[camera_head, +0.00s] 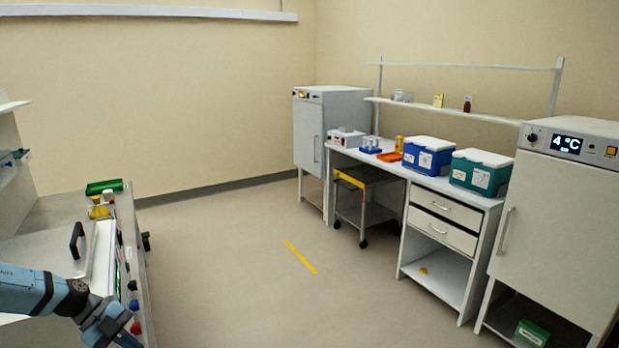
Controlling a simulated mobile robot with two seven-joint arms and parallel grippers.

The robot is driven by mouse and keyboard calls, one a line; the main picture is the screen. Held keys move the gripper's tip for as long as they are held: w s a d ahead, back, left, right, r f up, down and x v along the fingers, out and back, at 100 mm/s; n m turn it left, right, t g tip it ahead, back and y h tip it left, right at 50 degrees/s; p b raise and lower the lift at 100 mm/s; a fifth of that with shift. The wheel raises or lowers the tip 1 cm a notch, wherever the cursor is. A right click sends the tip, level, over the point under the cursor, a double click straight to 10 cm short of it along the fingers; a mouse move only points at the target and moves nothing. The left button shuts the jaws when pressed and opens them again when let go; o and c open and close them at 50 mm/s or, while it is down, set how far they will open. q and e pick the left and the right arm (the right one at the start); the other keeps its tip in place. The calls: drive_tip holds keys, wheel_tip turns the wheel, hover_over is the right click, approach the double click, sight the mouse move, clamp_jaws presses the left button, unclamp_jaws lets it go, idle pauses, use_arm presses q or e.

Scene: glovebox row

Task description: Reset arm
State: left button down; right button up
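My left arm, light blue with dark joints, comes in at the lower left. It reaches over the near part of the left-hand bench (60,207). My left gripper (122,338) is low at the bottom edge of the picture, beside red and blue knobs on the bench front. Its fingers are small and partly cut off, so I cannot tell whether they are open or shut. I see nothing held in it. My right arm and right gripper are not in view.
A white panel with a black handle (76,240) and a green tray (104,187) are on the left bench. Across a clear floor (225,260) stand a cart (369,200), a drawer bench with blue (427,160) and teal boxes (480,175), and a 4°C cabinet (550,220).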

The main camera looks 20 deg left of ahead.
use_arm(q)
drive_tip(key=s+d+f+n+t+y+b, duration=0.25)
drive_tip(key=s+d+f+n+t, duration=0.35)
drive_tip(key=d+f, duration=0.65)
drive_tip(key=s+d+f+n+t+y+b, duration=0.1)
drive_tip(key=d+f+n+t+y+b, duration=0.2)
drive_tip(key=d+f+n, duration=0.75)
drive_tip(key=s+d+f+n+b, duration=0.1)
drive_tip(key=d+f, duration=0.2)
drive_tip(key=d, duration=1)
use_arm(e)
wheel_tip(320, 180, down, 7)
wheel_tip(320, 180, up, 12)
drive_tip(key=p, duration=1.2)
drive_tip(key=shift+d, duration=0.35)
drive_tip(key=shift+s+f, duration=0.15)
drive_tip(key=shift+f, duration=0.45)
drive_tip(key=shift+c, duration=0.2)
use_arm(q)
wheel_tip(320, 180, up, 12)
drive_tip(key=shift+s+a+f+g, duration=0.2)
drive_tip(key=shift+s+a+g, duration=0.1)
drive_tip(key=shift+s+a, duration=0.1)
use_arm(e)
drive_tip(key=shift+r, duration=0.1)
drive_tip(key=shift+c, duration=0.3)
